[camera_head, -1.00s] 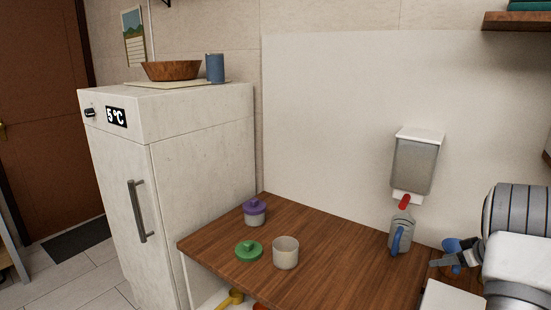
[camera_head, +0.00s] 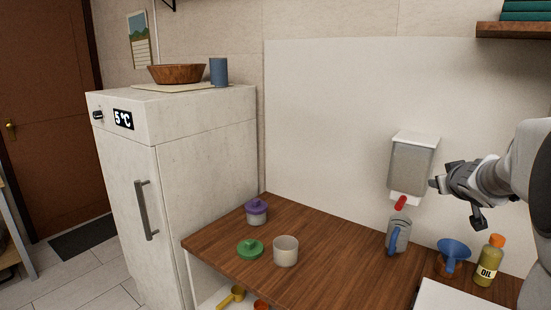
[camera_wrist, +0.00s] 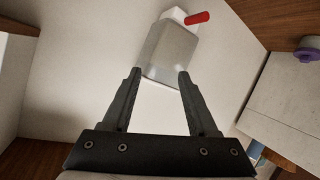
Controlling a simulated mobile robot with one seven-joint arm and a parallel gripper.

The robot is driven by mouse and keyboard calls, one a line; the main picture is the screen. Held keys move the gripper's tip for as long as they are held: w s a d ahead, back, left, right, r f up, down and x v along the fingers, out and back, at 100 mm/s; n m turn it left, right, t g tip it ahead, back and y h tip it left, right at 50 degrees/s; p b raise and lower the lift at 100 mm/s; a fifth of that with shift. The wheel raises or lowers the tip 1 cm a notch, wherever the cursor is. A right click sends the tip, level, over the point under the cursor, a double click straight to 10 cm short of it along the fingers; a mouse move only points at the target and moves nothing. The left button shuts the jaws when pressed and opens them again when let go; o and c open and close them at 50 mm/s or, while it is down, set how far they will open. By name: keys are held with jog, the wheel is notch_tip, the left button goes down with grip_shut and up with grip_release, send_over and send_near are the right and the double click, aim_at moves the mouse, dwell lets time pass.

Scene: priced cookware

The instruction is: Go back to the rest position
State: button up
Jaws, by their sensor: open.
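My gripper (camera_head: 457,202) is raised above the right part of the wooden counter, in front of the back panel and to the right of the wall dispenser. In the wrist view, its two fingers (camera_wrist: 160,88) are apart with nothing held between them. The wall dispenser (camera_head: 412,165), with a red lever (camera_head: 400,203), shows beyond the fingertips in the wrist view (camera_wrist: 170,50).
On the wooden counter (camera_head: 335,270) are a purple-lidded jar (camera_head: 256,213), a green lid (camera_head: 250,249), an open pale jar (camera_head: 286,251), a jug with a blue handle (camera_head: 399,236), a blue funnel (camera_head: 453,252) and an oil bottle (camera_head: 490,262). A fridge (camera_head: 180,180) stands left; a shelf (camera_head: 515,31) hangs upper right.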

jog(key=s+a+r+m+g+p, duration=0.1)
jog(key=s+a+r+m+g, duration=0.15)
jog(key=s+a, duration=0.75)
jog(key=s+a+f+n+g+y, duration=0.1)
jog(key=s+a+f+g+y, duration=0.1)
jog(key=s+a, duration=0.6)
jog(key=s+a+f+n+g+y+p, duration=0.1)
jog(key=s+a+f, duration=0.4)
jog(key=s, duration=0.9)
jog(key=a+g+y, duration=0.1)
jog(key=a, duration=0.2)
jog(key=shift+a+f+n+y, duration=0.15)
jog(key=shift+f+n+y, duration=0.1)
jog(key=shift+n+y, duration=0.1)
jog(key=shift+g, duration=0.25)
